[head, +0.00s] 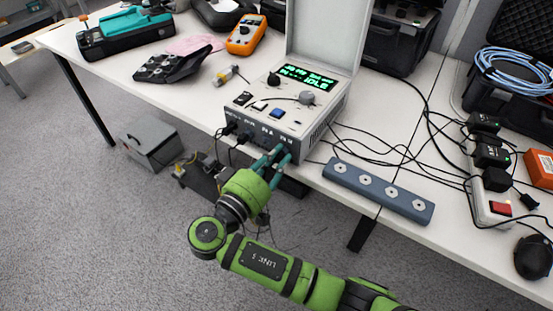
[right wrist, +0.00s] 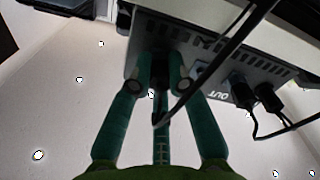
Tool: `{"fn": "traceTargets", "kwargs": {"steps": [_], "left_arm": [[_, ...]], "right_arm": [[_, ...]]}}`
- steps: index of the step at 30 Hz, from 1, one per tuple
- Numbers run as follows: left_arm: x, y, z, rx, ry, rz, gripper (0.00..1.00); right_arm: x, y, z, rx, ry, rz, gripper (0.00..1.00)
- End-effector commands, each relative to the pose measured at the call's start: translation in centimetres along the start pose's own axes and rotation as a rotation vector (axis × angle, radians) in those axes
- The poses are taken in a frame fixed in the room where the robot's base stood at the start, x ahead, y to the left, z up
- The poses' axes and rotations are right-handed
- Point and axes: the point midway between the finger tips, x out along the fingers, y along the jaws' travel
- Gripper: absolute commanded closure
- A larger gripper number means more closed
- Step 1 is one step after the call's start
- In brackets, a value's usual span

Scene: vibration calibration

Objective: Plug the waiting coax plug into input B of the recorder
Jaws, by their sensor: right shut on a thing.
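The recorder (head: 273,118) is a light grey box with an open lid and a green display reading IDLE. Its connector panel (head: 245,134) faces the table's front edge. My right gripper (head: 279,156) is at the right part of that panel, its teal fingers pointing at it. In the right wrist view, the fingers (right wrist: 160,82) are closed together against or just before the panel (right wrist: 205,62). The held coax plug is mostly hidden between them; a dark cable (right wrist: 186,106) runs by the fingertips. I cannot tell whether the plug is seated. My left gripper is not in view.
Black plugs (right wrist: 268,96) sit in the panel near the OUT label. A blue-grey strip with round sockets (head: 345,176) lies at the table's front edge. Loose black cables cross the table to the right. A multimeter (head: 246,35) stands behind left.

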Motion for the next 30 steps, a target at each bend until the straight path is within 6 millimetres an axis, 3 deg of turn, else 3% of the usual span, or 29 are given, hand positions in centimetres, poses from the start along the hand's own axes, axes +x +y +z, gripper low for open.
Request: {"fn": "traceTargets", "kwargs": {"steps": [30], "left_arm": [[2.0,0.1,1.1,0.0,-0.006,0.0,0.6]], "right_arm": [[0.0,-0.1,0.1,0.14,-0.003,0.001,1.0]]}}
